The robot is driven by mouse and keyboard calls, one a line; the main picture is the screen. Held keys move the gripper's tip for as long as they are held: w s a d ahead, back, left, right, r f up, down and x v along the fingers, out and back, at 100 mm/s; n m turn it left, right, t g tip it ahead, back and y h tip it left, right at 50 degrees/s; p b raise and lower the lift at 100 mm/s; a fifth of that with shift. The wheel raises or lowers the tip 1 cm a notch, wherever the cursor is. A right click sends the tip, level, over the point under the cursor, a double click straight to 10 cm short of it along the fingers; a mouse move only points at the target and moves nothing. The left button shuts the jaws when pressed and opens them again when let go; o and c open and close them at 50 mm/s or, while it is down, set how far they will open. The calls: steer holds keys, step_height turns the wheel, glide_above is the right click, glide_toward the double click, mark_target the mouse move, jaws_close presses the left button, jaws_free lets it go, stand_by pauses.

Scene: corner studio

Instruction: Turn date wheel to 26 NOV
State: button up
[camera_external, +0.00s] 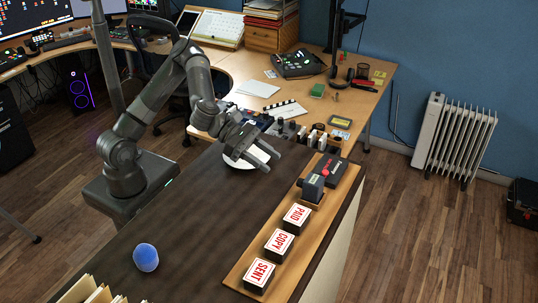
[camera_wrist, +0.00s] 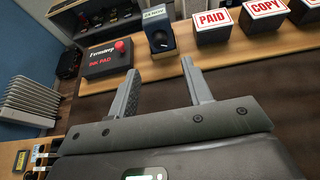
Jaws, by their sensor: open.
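In the external view the date stamp (camera_external: 313,188) sits between the ink pad and the PAID stamp. My gripper (camera_external: 269,159) is open and empty above the dark counter, left of the tray and apart from the stamp. In the wrist view its two fingers (camera_wrist: 159,80) point toward the stamp, which lies beyond the gap between them.
An ink pad (camera_wrist: 107,57) with a red knob stands beside the stamp. PAID (camera_external: 297,215), COPY (camera_external: 280,241) and SENT (camera_external: 260,272) stamps line the tray. A blue cylinder (camera_external: 146,257) stands on the counter (camera_external: 195,225), whose middle is clear. A white round object (camera_external: 236,161) is partly hidden under my gripper.

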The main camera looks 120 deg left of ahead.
mark_target(301, 183)
steer(key=x, duration=0.9)
steer(key=shift+c, duration=0.6)
jaws_close()
